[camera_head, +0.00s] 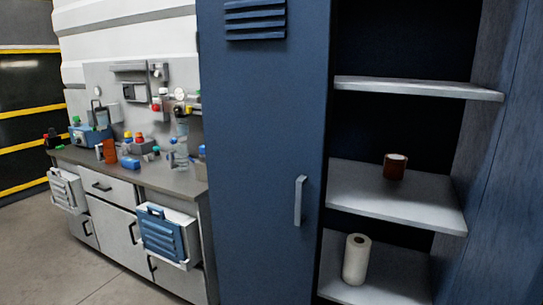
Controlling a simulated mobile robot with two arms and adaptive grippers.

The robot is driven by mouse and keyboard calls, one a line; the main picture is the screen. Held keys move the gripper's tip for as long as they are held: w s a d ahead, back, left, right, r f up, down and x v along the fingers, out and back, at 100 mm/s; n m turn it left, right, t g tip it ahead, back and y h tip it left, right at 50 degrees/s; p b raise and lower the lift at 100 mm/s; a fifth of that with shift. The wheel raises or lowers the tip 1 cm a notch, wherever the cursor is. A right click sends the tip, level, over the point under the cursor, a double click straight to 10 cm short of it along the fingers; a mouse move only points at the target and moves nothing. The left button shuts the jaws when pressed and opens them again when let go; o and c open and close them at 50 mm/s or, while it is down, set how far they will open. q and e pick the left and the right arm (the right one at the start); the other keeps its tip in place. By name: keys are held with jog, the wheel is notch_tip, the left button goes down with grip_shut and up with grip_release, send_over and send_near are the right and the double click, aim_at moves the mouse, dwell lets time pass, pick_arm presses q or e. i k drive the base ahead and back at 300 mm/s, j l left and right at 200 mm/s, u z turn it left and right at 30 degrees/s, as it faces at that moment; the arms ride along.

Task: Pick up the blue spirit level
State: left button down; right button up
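I cannot make out a blue spirit level for certain. Small blue items stand on the grey workbench (180,178) at the left, among them a low blue object (130,163) near its front edge and a larger blue box (88,137) at its left end. They are too small to identify as a spirit level. Neither of my grippers is in view.
A tall blue cabinet door (262,150) with a vertical handle (299,201) fills the middle. Open shelves at the right hold a brown roll (395,168) and a white roll (356,259). Floor (90,278) is clear.

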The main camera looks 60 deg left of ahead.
aim_at(131, 164)
jog(key=u, duration=2.8)
jog(key=i+j+z, duration=0.15)
jog(key=i, duration=0.35)
jog(key=i+j+z, duration=0.2)
jog(key=i, duration=0.3)
jog(key=i+j+z, duration=0.15)
jog(key=i, duration=0.35)
jog(key=j, duration=0.1)
